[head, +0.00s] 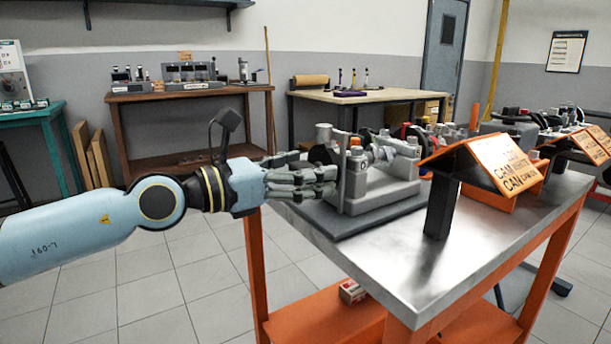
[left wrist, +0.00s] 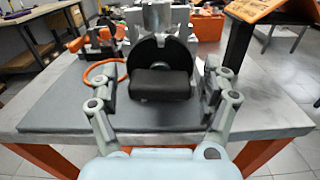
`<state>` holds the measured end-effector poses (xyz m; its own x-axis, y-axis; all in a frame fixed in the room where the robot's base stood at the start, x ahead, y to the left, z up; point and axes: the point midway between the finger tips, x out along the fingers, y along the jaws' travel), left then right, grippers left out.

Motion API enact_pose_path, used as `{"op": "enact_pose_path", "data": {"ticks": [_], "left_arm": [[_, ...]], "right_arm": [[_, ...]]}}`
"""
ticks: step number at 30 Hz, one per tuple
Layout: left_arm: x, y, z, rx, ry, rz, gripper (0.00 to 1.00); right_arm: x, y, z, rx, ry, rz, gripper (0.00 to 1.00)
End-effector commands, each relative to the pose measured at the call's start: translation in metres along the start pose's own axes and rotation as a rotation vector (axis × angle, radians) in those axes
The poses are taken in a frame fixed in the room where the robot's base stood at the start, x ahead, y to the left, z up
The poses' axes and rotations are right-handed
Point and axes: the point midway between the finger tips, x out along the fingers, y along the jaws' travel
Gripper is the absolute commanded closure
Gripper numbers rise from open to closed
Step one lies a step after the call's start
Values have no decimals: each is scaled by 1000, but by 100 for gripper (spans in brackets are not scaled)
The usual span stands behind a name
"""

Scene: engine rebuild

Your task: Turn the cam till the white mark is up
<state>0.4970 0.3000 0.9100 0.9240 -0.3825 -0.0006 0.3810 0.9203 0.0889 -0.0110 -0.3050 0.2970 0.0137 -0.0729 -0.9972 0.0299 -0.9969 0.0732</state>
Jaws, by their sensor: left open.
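The cam appears to be the black disc (left wrist: 160,52) with a black block-shaped grip (left wrist: 160,84) on its near face, mounted on a grey metal stand (head: 380,190). In the head view the disc (head: 321,155) is partly hidden behind my left gripper (head: 325,178). In the left wrist view my left gripper (left wrist: 159,90) is open, with one finger on each side of the block and gaps visible on both sides. A small pale spot shows near the disc's upper middle; I cannot tell whether it is the white mark. My right gripper is not in view.
The stand rests on a dark mat (head: 350,226) on a metal-topped orange bench (head: 460,260). An orange sign (head: 490,160) on a black post stands to the right. An orange ring (left wrist: 104,73) lies left of the disc. The bench's front right is clear.

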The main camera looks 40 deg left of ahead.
Motion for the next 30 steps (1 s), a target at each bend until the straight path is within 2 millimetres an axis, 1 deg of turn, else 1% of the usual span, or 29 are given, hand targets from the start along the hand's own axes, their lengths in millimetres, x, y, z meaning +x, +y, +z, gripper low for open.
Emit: {"op": "enact_pose_path", "data": {"ticks": [9,11,22,23,30], "left_arm": [[3,0,1,-1,0,0,19],[3,0,0,-1,0,0,26],[3,0,0,-1,0,0,74],[3,0,0,-1,0,0,75],[3,1,1,-84,0,1,75]], "right_arm": [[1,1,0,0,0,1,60],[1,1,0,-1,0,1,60],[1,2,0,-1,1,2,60],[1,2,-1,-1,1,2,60],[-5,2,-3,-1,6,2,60]]}}
